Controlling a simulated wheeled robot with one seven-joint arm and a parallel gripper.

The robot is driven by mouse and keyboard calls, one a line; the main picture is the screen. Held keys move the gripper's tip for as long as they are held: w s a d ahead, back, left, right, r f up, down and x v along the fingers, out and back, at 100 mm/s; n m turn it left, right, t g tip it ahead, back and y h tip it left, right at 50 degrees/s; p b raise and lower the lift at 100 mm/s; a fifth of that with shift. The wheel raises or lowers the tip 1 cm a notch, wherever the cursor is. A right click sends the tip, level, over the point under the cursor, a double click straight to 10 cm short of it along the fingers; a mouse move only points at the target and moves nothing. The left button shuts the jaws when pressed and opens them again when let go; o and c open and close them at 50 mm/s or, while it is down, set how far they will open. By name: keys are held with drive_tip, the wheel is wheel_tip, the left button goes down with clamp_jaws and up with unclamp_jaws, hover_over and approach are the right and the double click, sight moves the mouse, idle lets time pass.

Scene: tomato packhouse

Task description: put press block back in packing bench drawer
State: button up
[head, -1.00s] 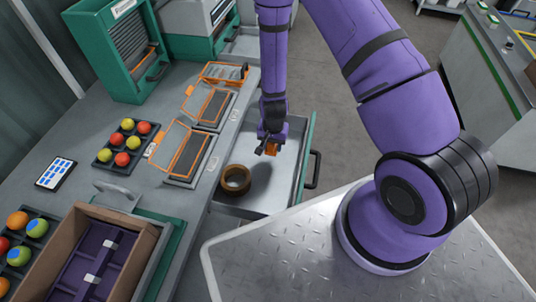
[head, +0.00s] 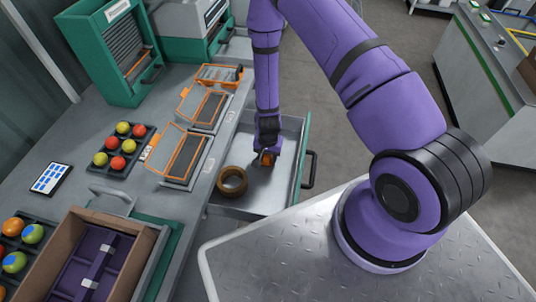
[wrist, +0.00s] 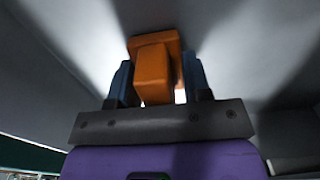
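The press block is an orange block with a wider flange, seen between my fingers in the wrist view (wrist: 152,75). In the head view the press block (head: 266,159) is small and partly hidden by my gripper. My gripper (head: 267,150) points down inside the open packing bench drawer (head: 283,180). Its two blue-grey fingers stand on either side of the block, closed on it. The block is low, near the drawer floor; I cannot tell whether it touches. The drawer's black handle (head: 309,169) is on the right.
A brown ring (head: 232,181) lies in the drawer's near left part, beside my gripper. Orange-framed cases (head: 178,157), a tomato tray (head: 119,146) and a cardboard box (head: 148,241) are on the bench left. The drawer floor right of the ring is clear.

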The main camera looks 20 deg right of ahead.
drive_tip(key=o, duration=0.4)
wheel_tip(320, 180, up, 12)
drive_tip(key=shift+r, duration=0.1)
drive_tip(key=shift+w+r, duration=0.1)
drive_tip(key=shift+r, duration=0.2)
wheel_tip(320, 180, up, 30)
drive_tip(key=s+d+n+t+y, duration=0.1)
drive_tip(key=d+n+t, duration=0.1)
drive_tip(key=n+t, duration=0.15)
drive_tip(key=s+d+r+n+t, duration=0.1)
drive_tip(key=s+d+r+n, duration=0.1)
drive_tip(key=s+r, duration=0.7)
drive_tip(key=s+d+r+n+h, duration=0.1)
drive_tip(key=s+d+r, duration=0.1)
drive_tip(key=s+r, duration=0.6)
drive_tip(key=shift+s+r+n+t, duration=0.35)
drive_tip(key=shift+s, duration=1.6)
